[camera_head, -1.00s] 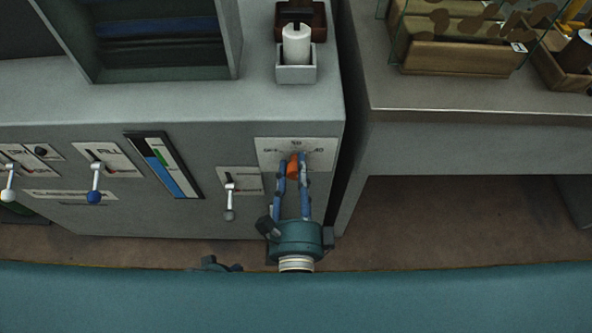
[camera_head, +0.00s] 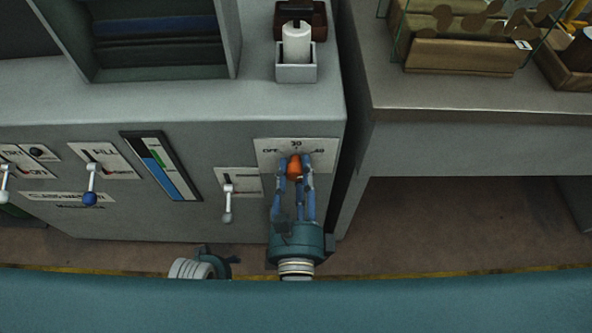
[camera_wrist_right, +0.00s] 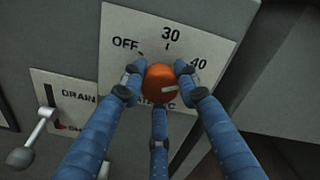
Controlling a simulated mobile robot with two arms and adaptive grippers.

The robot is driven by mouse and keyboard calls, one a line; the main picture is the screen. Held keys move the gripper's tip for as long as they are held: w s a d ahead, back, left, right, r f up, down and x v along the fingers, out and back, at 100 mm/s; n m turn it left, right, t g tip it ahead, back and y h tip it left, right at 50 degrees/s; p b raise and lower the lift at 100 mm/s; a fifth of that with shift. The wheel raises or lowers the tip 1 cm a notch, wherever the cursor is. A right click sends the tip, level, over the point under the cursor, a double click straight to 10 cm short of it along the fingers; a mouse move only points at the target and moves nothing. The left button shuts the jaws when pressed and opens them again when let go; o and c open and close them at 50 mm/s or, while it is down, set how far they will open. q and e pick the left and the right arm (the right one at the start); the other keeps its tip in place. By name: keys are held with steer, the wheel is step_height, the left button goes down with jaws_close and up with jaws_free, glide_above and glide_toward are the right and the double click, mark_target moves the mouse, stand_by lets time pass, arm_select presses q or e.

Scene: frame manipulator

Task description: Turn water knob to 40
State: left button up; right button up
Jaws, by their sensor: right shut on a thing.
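The orange water knob (camera_head: 294,170) sits on a white dial plate (camera_head: 265,150) on the front of the grey machine. In the right wrist view the knob (camera_wrist_right: 160,82) carries a short white mark that points right, with the plate reading OFF, 30 and 40 around it. My right gripper (camera_head: 296,163) is shut on the knob, its blue fingers around it from the sides and below. The fingers hide the plate's lower part. My left gripper (camera_head: 208,264) shows only partly at the lower edge, apart from the machine; its fingers cannot be made out.
A drain lever (camera_head: 228,203) stands close left of the dial; it also shows in the right wrist view (camera_wrist_right: 33,138). A level gauge (camera_head: 162,165) and a blue-tipped lever (camera_head: 91,185) are farther left. A grey counter (camera_head: 470,100) stands right of a narrow gap.

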steer(key=shift+f, duration=0.1)
steer(key=o, duration=1.2)
steer(key=shift+c, duration=0.2)
steer(key=s, duration=0.7)
steer(key=shift+s, duration=0.3)
